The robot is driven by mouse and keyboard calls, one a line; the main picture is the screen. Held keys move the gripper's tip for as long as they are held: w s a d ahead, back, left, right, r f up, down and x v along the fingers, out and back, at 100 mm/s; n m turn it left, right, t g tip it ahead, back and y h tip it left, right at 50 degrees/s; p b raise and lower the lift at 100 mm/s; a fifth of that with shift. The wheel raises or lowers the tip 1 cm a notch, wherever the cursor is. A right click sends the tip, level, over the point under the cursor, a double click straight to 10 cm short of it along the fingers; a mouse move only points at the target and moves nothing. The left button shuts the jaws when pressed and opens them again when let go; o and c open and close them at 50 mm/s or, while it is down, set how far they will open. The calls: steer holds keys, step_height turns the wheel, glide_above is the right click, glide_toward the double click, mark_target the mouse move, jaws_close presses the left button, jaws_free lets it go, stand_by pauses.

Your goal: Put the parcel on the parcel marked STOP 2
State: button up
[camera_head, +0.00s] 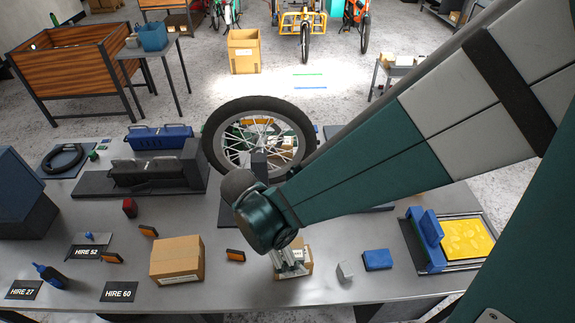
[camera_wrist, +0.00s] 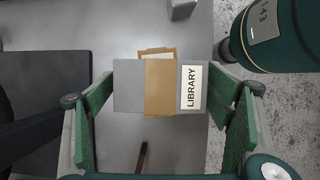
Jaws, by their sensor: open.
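A grey parcel with a brown band (camera_wrist: 160,88) and a white LIBRARY label lies between my gripper's fingers (camera_wrist: 162,125) in the wrist view. The green fingers are open, one on each side, with narrow gaps to it. Under it, the edge of a brown cardboard parcel (camera_wrist: 150,51) sticks out; the rest is hidden. In the head view this brown parcel (camera_head: 305,265) stands on the bench, below my gripper (camera_head: 292,264). I cannot tell whether the grey parcel rests fully on it. A larger brown parcel (camera_head: 177,262) stands to the left. No STOP 2 mark is readable.
A small grey block (camera_head: 345,271) and a blue block (camera_head: 377,260) are to the right, before a yellow-topped tray (camera_head: 466,240). An orange reflector (camera_head: 235,255) is left of my gripper. A wheel (camera_head: 215,145) stands behind. HIRE cards (camera_head: 118,292) lie at left.

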steer(key=p+v, duration=0.1)
steer(key=v, duration=1)
steer(key=shift+a+r, duration=0.2)
steer(key=shift+r, duration=0.1)
steer(key=shift+d, duration=0.1)
stand_by(0.3)
steer(key=d+r+m+t+y, duration=0.1)
steer(key=d+r+m+t, duration=0.1)
steer(key=d+r+m, duration=0.2)
steer(key=w+d+r+m+t+y, duration=0.1)
steer(key=d+r+m+t+y, duration=0.1)
steer(key=d+m, duration=0.6)
steer(key=d+r+m+t+y, duration=0.1)
steer(key=d+r+m+t, duration=0.2)
steer(key=d, duration=0.7)
step_height(320, 180, up, 3)
steer(key=m, duration=0.3)
steer(key=shift+w+d+f, duration=0.15)
steer(key=shift+d+f, duration=0.05)
steer(key=shift+d, duration=0.05)
